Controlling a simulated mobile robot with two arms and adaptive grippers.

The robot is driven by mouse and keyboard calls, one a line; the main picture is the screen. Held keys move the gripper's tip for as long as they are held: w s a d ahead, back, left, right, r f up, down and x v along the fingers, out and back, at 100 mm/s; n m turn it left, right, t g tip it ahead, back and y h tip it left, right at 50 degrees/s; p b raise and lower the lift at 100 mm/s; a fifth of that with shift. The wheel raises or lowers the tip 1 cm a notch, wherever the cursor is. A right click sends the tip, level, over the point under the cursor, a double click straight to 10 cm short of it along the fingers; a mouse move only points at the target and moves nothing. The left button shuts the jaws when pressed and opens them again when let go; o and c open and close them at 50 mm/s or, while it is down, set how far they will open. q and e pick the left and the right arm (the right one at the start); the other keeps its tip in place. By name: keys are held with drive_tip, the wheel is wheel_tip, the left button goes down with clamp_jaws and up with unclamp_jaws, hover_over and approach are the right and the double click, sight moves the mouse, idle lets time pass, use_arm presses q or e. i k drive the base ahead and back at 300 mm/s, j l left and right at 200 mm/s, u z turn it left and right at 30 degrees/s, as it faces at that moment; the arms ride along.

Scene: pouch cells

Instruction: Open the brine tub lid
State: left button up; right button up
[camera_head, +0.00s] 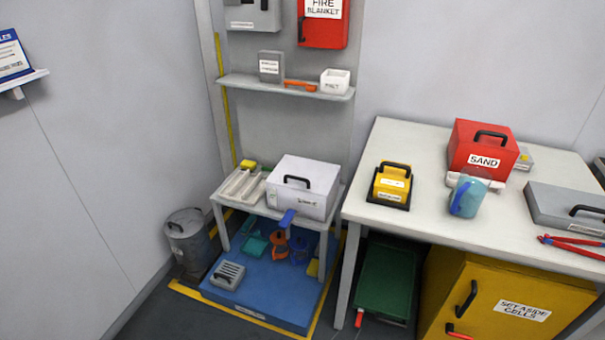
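A white box (312,203) with a black handle stands on a small low table and looks like the brine tub. Its small front label is too blurred to read for certain. Its flat white top (308,172) looks closed, and its inside is hidden. A blue piece (288,217) sticks out at the table's front edge just below it. Neither of my grippers shows in the head view.
Pale slatted pieces (238,186) lie left of the white box. A shelf (258,84) is above. On the right table (400,225) stand a yellow case (391,184), a red SAND box (480,148) and a blue jug (467,197). A grey bin (187,240) stands at left.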

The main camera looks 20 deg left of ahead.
sight(310, 176)
drive_tip(key=i+j, duration=0.1)
drive_tip(key=j, duration=0.3)
drive_tip(key=i+j+u, duration=0.1)
drive_tip(key=j, duration=0.3)
drive_tip(key=i+j, duration=0.1)
drive_tip(key=j, duration=0.3)
drive_tip(key=k+u, duration=0.05)
